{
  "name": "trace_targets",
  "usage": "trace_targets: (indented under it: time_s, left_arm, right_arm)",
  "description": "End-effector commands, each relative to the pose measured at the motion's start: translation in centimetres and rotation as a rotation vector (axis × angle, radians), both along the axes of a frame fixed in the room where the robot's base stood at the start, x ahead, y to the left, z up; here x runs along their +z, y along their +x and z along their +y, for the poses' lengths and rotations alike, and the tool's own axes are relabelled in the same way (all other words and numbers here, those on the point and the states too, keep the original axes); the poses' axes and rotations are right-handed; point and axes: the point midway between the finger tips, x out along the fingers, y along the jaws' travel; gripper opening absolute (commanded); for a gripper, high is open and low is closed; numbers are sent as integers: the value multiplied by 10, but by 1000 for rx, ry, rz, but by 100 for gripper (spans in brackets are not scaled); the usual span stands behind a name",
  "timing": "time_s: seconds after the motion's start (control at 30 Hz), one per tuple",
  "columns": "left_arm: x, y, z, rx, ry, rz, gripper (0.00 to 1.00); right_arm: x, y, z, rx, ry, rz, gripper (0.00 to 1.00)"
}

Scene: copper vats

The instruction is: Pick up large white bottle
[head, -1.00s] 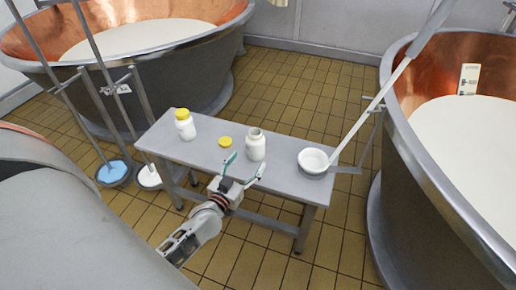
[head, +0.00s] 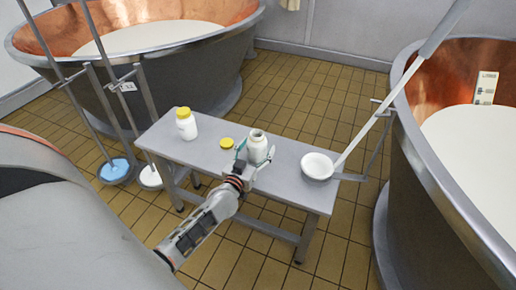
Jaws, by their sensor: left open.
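An open white bottle (head: 258,143) with no cap stands upright near the middle of the grey bench. Another white bottle (head: 187,128) with a yellow cap stands upright on the bench's left part. I cannot tell for certain which is the larger. My left gripper (head: 255,154) is open at the open bottle, with one finger to each side of its lower part in the head view. I cannot tell whether the fingers touch it. My right gripper is not in view.
The grey bench (head: 213,153) also holds a loose yellow cap (head: 227,143) and a white bowl (head: 318,166) with a long handle. Copper vats of white liquid stand at the back left (head: 190,65) and right (head: 425,180). Poled tools (head: 114,170) stand left of the bench.

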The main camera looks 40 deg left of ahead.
Motion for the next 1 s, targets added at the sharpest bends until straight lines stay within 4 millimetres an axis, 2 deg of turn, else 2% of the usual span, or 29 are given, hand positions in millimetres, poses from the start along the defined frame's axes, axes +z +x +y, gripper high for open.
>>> trace_targets:
  time_s: [0.17,0.37,0.6,0.77,0.87,1.0]
  left_arm:
    - [1,0,0,0,0,-1,68]
    - [1,0,0,0,-1,-1,16]
    - [2,0,0,0,0,-3,14]
    - [8,1,0,1,-2,-7,14]
    - [19,2,0,2,-2,-12,14]
    - [43,3,0,2,-2,-17,14]
  right_arm:
    - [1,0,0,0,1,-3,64]
    - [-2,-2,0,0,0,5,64]
    - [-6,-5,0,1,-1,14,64]
    - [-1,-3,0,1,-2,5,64]
    - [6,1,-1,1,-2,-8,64]
    - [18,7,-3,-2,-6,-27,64]
